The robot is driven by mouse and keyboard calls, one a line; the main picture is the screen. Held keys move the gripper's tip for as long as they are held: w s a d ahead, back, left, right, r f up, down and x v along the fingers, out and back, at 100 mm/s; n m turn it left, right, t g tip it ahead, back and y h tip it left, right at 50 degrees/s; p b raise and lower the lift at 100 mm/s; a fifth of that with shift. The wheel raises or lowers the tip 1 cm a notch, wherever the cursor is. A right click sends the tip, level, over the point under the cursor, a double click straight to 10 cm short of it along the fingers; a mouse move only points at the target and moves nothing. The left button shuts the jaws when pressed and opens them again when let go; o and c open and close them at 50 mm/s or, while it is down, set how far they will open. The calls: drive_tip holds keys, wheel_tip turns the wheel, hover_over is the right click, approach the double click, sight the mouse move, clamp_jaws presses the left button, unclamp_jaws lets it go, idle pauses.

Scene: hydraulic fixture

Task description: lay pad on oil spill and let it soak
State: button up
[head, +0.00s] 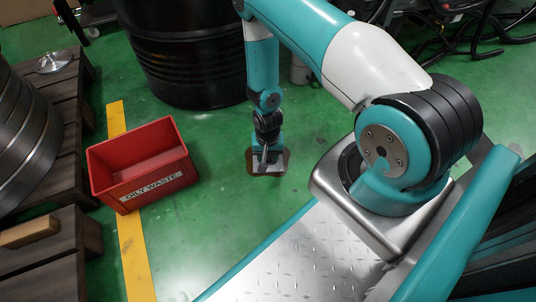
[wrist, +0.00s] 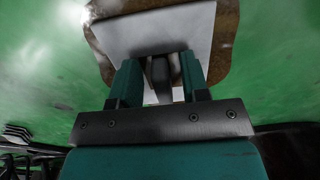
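A pale grey square pad (wrist: 115,35) lies over a brown oil spill (wrist: 228,40) in the wrist view, with brown showing around its edges. In the head view the pad (head: 262,168) and the spill (head: 283,160) are on the green floor under my arm. My gripper (wrist: 160,68) points down at the pad, its two teal fingers standing apart. A dark upright piece shows between the fingers, with narrow gaps at its sides. Whether the pad presses fully on the floor is hard to tell.
A red bin marked OILY WASTE (head: 143,163) stands left of the spill, on a yellow floor line (head: 137,262). A black drum (head: 185,50) stands behind. Wooden platforms (head: 45,262) are at far left. Green floor (head: 220,215) near the spill is clear.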

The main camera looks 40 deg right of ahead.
drive_tip(key=w+a+r+n+y+p, duration=0.15)
drive_tip(key=a+r, duration=0.25)
drive_tip(key=r, duration=0.9)
drive_tip(key=a+r+n+p, duration=0.3)
drive_tip(key=a+r, duration=0.2)
drive_tip(key=r, duration=0.8)
drive_tip(key=a+r+n+y+p, duration=0.1)
drive_tip(key=a+r+n+p, duration=0.2)
drive_tip(key=r, duration=1)
drive_tip(key=s+a+r+n+y, duration=0.1)
drive_tip(key=s+a+r+n, duration=0.2)
drive_tip(key=s+r, duration=0.4)
drive_tip(key=s+a+r+n, duration=0.4)
drive_tip(key=s+r, duration=0.4)
drive_tip(key=s, duration=0.1)
drive_tip(key=shift+s+a+r+y, duration=0.15)
drive_tip(key=shift+s+a+y, duration=0.15)
drive_tip(key=shift+y, duration=0.05)
drive_tip(key=shift+r, duration=0.1)
